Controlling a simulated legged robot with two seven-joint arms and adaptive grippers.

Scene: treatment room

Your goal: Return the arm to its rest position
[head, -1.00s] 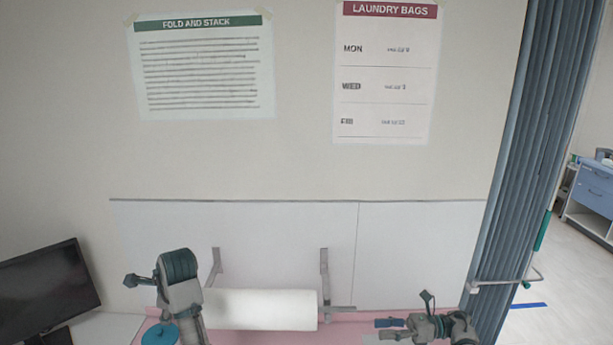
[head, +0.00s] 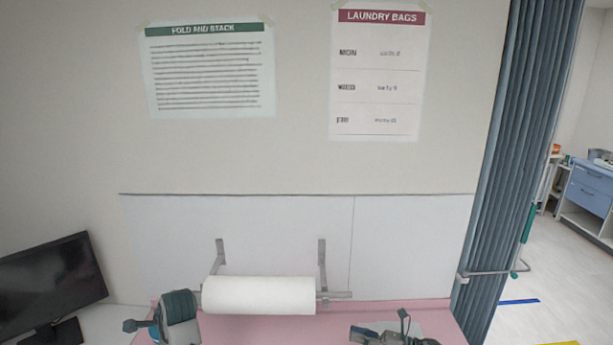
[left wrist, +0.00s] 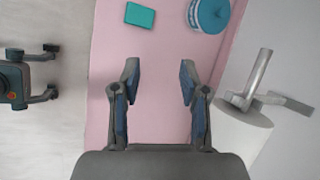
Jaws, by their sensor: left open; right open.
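My left arm shows at the lower left of the head view, beside the paper roll's left end; its fingers do not show there. In the left wrist view my left gripper (left wrist: 158,82) is open and empty, fingers apart over the pink surface (left wrist: 155,50). My right gripper (head: 366,334) is at the bottom edge of the head view, right of the roll, open and partly cut off. Nothing shows between its visible fingers.
A white paper roll (head: 258,295) hangs on wall brackets above the pink surface. A teal box (left wrist: 140,15) and a round blue object (left wrist: 209,14) lie on that surface. A monitor (head: 50,285) stands left. A blue curtain (head: 520,130) hangs right.

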